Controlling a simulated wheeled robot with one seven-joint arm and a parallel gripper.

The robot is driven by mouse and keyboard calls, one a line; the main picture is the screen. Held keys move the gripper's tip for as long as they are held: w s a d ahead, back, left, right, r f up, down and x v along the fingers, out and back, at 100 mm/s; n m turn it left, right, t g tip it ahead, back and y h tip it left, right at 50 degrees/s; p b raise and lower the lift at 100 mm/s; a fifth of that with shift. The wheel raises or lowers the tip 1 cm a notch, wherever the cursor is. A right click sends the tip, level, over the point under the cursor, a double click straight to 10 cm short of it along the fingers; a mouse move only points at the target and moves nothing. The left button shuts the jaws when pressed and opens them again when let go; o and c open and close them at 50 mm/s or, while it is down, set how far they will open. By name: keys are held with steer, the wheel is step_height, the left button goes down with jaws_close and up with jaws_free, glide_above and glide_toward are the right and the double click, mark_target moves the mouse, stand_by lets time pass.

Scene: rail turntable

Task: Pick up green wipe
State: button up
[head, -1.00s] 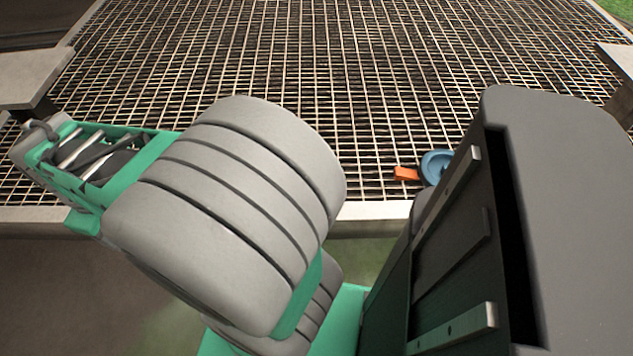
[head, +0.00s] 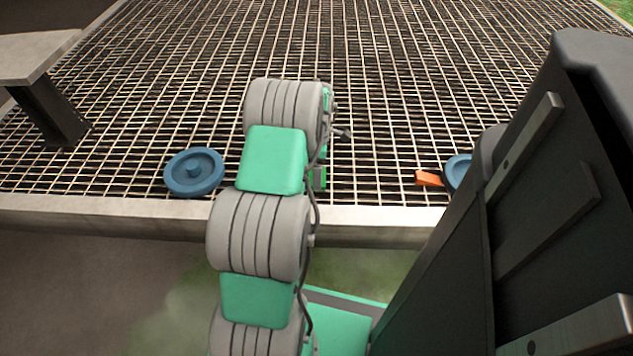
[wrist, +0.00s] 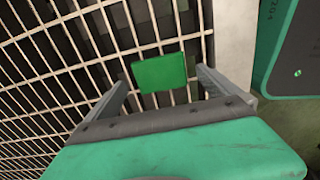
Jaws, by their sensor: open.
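The green wipe (wrist: 160,73) is a small flat green rectangle in the wrist view, lying on the metal grating near its pale edge beam. My gripper (wrist: 160,88) is open, its two grey fingers on either side of the wipe in the picture. The wipe shows just beyond and between the fingers, and I cannot tell the exact height gap. No contact is visible. In the head view my arm reaches over the grating and hides the wipe and the fingertips.
A blue round disc (head: 194,172) lies on the grating (head: 400,90) left of my arm. Another blue disc (head: 457,172) and an orange piece (head: 428,179) lie to the right. A concrete ledge (head: 380,225) edges the grating. A grey bench-like block (head: 35,55) stands at far left.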

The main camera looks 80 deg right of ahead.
step_height(320, 180, down, 3)
steer(key=shift+b, duration=0.3)
steer(key=shift+r, duration=0.1)
steer(key=c, duration=1.3)
steer(key=shift+o, duration=0.2)
steer(key=shift+r+p, duration=0.35)
steer(key=shift+r, duration=0.15)
step_height(320, 180, up, 3)
steer(key=shift+a+r+p, duration=0.1)
steer(key=shift+a+p, duration=0.05)
steer(key=shift+p, duration=0.5)
steer(key=a+r+p, duration=0.5)
steer(key=a+r, duration=0.3)
steer(key=a, duration=0.5)
steer(key=shift+w+a+r, duration=0.35)
steer(key=shift+a+r, duration=0.05)
